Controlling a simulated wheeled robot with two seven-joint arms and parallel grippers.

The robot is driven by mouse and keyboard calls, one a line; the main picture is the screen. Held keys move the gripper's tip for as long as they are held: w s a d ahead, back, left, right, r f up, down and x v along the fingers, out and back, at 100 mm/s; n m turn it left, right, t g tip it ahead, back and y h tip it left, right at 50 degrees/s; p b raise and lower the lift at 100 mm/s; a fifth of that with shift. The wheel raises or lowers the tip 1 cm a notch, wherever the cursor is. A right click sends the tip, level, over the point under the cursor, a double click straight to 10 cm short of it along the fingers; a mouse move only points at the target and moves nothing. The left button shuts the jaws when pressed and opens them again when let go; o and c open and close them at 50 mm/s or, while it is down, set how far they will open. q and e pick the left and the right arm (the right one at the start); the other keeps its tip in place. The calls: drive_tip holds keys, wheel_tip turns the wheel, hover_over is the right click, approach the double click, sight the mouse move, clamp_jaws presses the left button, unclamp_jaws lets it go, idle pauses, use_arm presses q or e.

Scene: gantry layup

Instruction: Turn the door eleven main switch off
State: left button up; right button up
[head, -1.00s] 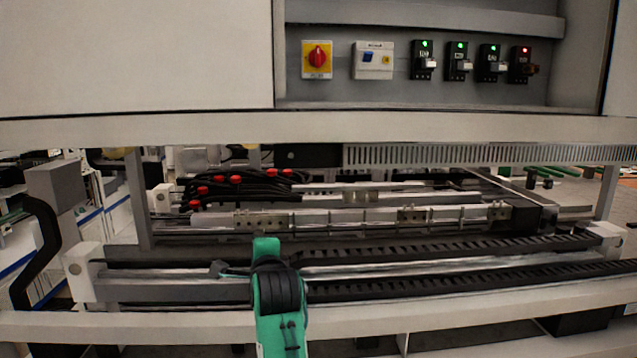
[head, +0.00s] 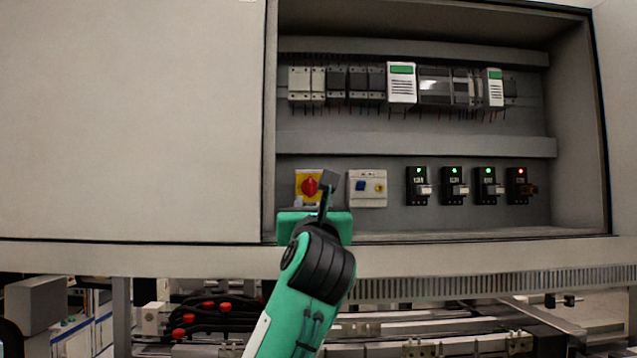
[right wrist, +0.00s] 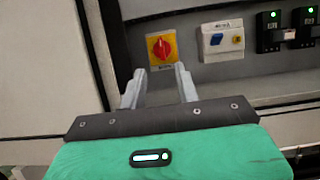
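The main switch (head: 309,187) is a red rotary knob on a yellow plate, low at the left of the open cabinet. In the right wrist view the knob (right wrist: 161,48) is straight ahead, its red handle close to upright. My right gripper (head: 327,183) is just in front of the switch and partly covers its right side in the head view. In the right wrist view its two fingers (right wrist: 158,84) are spread apart with nothing between them, below the knob and apart from it. My left gripper is not in view.
Right of the switch is a white module (head: 367,188) with a blue button, then several black breakers (head: 453,186), most with green lights and the rightmost red. A cabinet panel (head: 130,120) stands close on the left. The cabinet's lower ledge (head: 450,237) runs below.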

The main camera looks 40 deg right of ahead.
sight(310, 180)
drive_tip(key=p+x, duration=0.7)
drive_tip(key=x, duration=0.5)
drive_tip(key=shift+w+d+r, duration=0.1)
drive_tip(key=shift+d+r, duration=0.1)
drive_tip(key=shift+d, duration=0.05)
drive_tip(key=shift+w+d+r+p, duration=0.15)
drive_tip(key=shift+w+r+p, duration=0.05)
drive_tip(key=shift+w+p, duration=0.35)
drive_tip(key=shift+w+d, duration=0.1)
drive_tip(key=c, duration=0.6)
drive_tip(key=shift+f, duration=0.1)
clamp_jaws()
